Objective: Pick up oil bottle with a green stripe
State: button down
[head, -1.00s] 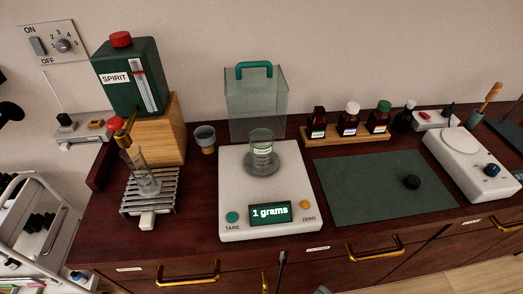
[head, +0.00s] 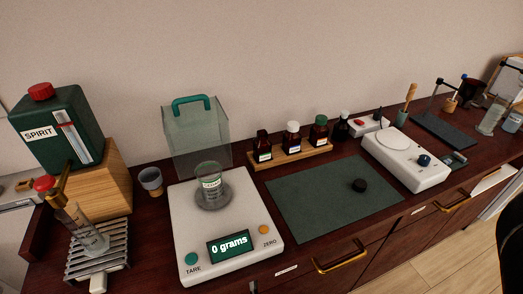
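Three small brown bottles stand upright in a wooden rack at the back of the bench in the head view. The left bottle (head: 263,144) has a dark cap, the middle bottle (head: 293,136) a white cap, and the right bottle (head: 319,131) a green cap. Each has a pale label. The stripes are too small to read surely; the middle one looks blue, and I cannot tell which of the others is green. My gripper is not in view.
A white scale (head: 245,224) holding a glass beaker stands to the left. A dark bottle (head: 341,126) stands right of the rack, beside a white device (head: 405,158).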

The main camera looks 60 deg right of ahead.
aim_at(263, 145)
jog(key=j+z, duration=0.1)
jog(key=z, duration=0.3)
jog(key=k+z, duration=0.1)
jog(key=z, duration=0.35)
jog(key=j+z, duration=0.1)
jog(key=z, duration=0.3)
jog(key=i+j+z, duration=0.1)
jog(key=j+z, duration=0.4)
jog(key=j, duration=0.1)
